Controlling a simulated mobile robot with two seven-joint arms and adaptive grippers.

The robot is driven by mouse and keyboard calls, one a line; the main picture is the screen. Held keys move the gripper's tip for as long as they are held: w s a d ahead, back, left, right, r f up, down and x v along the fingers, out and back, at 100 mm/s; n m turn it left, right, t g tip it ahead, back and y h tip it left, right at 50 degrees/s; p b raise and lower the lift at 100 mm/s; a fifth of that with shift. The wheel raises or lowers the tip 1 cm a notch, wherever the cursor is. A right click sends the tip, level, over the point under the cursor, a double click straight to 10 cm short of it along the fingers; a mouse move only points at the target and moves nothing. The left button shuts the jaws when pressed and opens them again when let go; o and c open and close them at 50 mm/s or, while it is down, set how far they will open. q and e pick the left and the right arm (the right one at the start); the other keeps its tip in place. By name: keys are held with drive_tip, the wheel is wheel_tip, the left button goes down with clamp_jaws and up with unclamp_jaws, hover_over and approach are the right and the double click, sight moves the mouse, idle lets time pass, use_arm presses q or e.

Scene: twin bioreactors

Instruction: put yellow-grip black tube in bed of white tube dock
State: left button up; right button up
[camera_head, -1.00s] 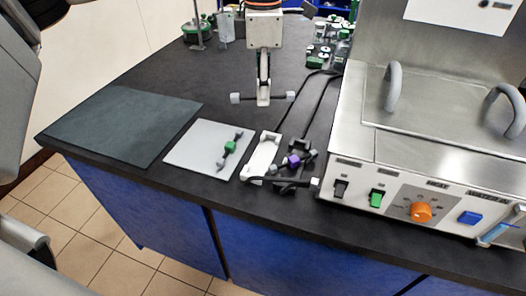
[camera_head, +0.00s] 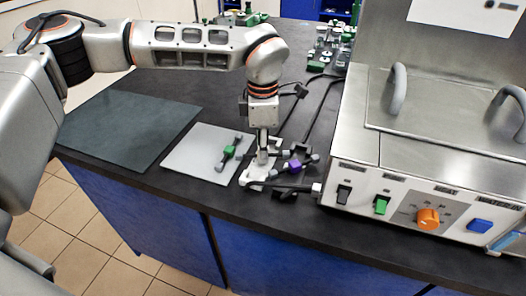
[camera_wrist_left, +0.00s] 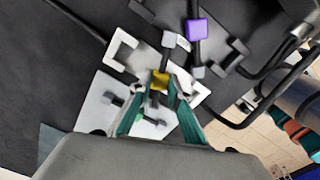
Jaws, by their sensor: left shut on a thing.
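My left gripper (camera_head: 263,158) points down over the white tube dock (camera_head: 250,182), which lies on the dark bench. In the left wrist view the gripper (camera_wrist_left: 160,88) is shut on the yellow grip (camera_wrist_left: 160,78) of the black tube. One light grey end of that tube (camera_wrist_left: 168,40) shows; the fingers hide much of the rest. The white dock (camera_wrist_left: 122,48) shows behind and around the tube. I cannot tell whether the tube touches its bed. My right gripper is not in view.
A purple-grip tube (camera_head: 295,165) sits in a black dock right of the white one. A green-grip tube (camera_head: 229,151) lies on a light grey mat (camera_head: 190,155) at left. A steel machine (camera_head: 350,160) stands close at right. Black cables run behind the docks.

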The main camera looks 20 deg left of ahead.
use_arm(q)
drive_tip(key=shift+f, duration=0.45)
drive_tip(key=o, duration=1)
drive_tip(key=shift+f, duration=0.1)
drive_tip(key=shift+c, duration=0.2)
